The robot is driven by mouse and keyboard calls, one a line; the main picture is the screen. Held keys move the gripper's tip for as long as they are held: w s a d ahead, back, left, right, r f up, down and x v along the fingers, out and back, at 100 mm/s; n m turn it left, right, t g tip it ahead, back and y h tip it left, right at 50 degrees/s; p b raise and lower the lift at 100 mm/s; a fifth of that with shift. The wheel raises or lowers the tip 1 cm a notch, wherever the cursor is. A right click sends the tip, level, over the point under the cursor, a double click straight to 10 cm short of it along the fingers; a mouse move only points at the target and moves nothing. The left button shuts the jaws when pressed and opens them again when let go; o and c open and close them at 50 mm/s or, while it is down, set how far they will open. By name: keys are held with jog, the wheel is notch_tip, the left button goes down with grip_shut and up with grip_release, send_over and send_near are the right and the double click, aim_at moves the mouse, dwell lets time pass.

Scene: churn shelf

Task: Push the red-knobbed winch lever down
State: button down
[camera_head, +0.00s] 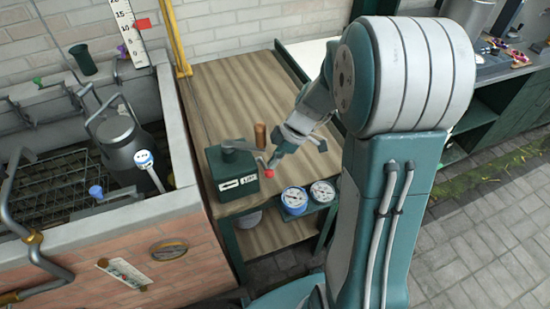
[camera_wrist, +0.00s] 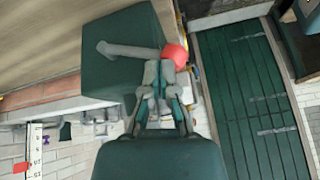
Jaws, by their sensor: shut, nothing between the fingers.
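The winch is a dark green box (camera_head: 222,188) on the wooden bench top, with white labels on its front. Its grey lever (camera_head: 243,148) sticks out to the right and ends in a red knob (camera_head: 269,174). In the wrist view the lever (camera_wrist: 128,50) reaches across the green box (camera_wrist: 112,78) to the red knob (camera_wrist: 176,54). My gripper (camera_head: 273,162) is shut and empty, right above and beside the knob. In the wrist view its fingertips (camera_wrist: 159,67) overlap the knob's lower left edge; whether they touch cannot be told.
Two round blue-rimmed gauges (camera_head: 294,200) sit at the bench front, close to the winch. A brown cylinder (camera_head: 260,134) stands behind the lever. A brick-walled trough (camera_head: 190,197) with a milk can (camera_head: 117,142) is at left. Paved floor (camera_head: 480,215) lies open at right.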

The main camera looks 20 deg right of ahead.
jog(key=f, duration=0.1)
jog(key=s+f, duration=0.1)
jog(key=f, duration=0.1)
jog(key=s+f, duration=0.1)
jog(key=shift+f, duration=0.15)
dwell(0.4)
jog(key=shift+r, duration=0.8)
